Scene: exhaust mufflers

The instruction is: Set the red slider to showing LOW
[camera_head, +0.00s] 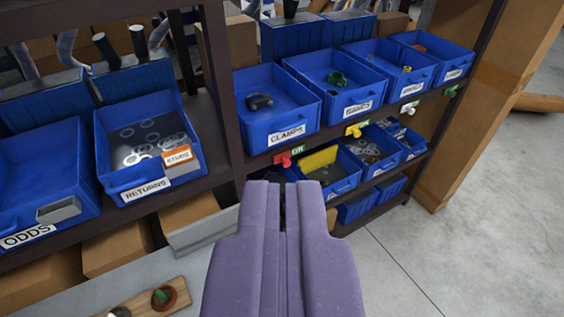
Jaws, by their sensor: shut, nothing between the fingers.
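The red slider (286,158) sits on the dark front edge of the shelf, below the blue bin marked CLAMPS (278,110). A small green patch with pale lettering shows at its right; it seems to read OK, but it is too small to be sure. No LOW marking is readable there. My purple gripper (283,187) is shut and empty. Its tips appear just below the red slider in the picture, apart from it, and cover part of the lower shelf. I cannot tell the depth gap between them.
Along the same shelf edge are a yellow slider (355,130), a white one (408,108) and a green one (451,91). Blue bins fill both shelves. A dark post (219,80) stands left of the CLAMPS bin. Open floor (470,220) lies at the right.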

